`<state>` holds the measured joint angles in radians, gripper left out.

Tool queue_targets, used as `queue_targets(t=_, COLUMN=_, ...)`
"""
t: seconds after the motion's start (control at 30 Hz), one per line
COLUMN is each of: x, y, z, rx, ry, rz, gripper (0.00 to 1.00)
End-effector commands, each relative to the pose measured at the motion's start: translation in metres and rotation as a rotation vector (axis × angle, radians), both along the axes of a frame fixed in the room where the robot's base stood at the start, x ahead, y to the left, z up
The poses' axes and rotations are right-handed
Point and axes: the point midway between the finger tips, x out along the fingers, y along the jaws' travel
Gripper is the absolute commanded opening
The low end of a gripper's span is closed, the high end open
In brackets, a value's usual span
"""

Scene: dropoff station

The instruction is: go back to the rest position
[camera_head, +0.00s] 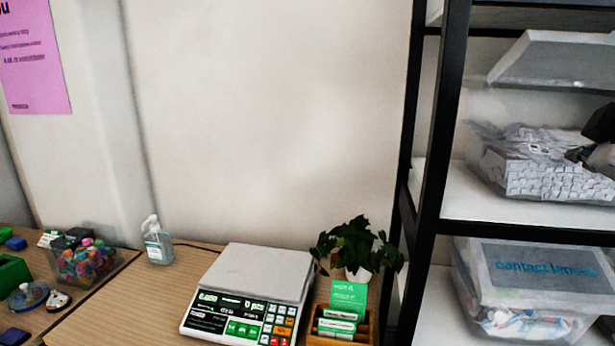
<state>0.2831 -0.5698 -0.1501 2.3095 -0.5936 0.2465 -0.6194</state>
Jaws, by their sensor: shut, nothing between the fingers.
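My gripper and arm do not show in the head view. The head view looks over a wooden table (120,300) against a pale wall. A white weighing scale (255,272) with a dark panel and green, white and red keys stands on the table, its platform empty.
A clear bottle (157,243), a plant (357,248) and a wooden card holder (357,331) stand around the scale. A clear bin (88,262) of colourful items is at the left. A black-framed shelf (430,170) with clear boxes rises at the right.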

Motion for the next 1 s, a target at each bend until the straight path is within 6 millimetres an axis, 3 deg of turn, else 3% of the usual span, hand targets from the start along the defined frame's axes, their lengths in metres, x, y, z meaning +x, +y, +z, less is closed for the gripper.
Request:
queue_targets(t=0.03, x=-0.007, y=0.026, z=-0.024, rx=0.142, ry=0.019, rz=-0.020, gripper=0.00)
queue_targets(t=0.2, x=-0.047, y=0.104, z=-0.100, rx=0.567, ry=0.145, rz=-0.140, gripper=0.00)
queue_targets(t=0.4, x=-0.100, y=0.173, z=-0.155, rx=0.866, ry=0.317, rz=-0.278, gripper=0.00)
queue_targets(t=0.6, x=-0.126, y=0.199, z=-0.173, rx=0.966, ry=0.399, rz=-0.346, gripper=0.00)
queue_targets(t=1.0, x=-0.127, y=0.200, z=-0.174, rx=0.971, ry=0.402, rz=-0.351, gripper=0.00)
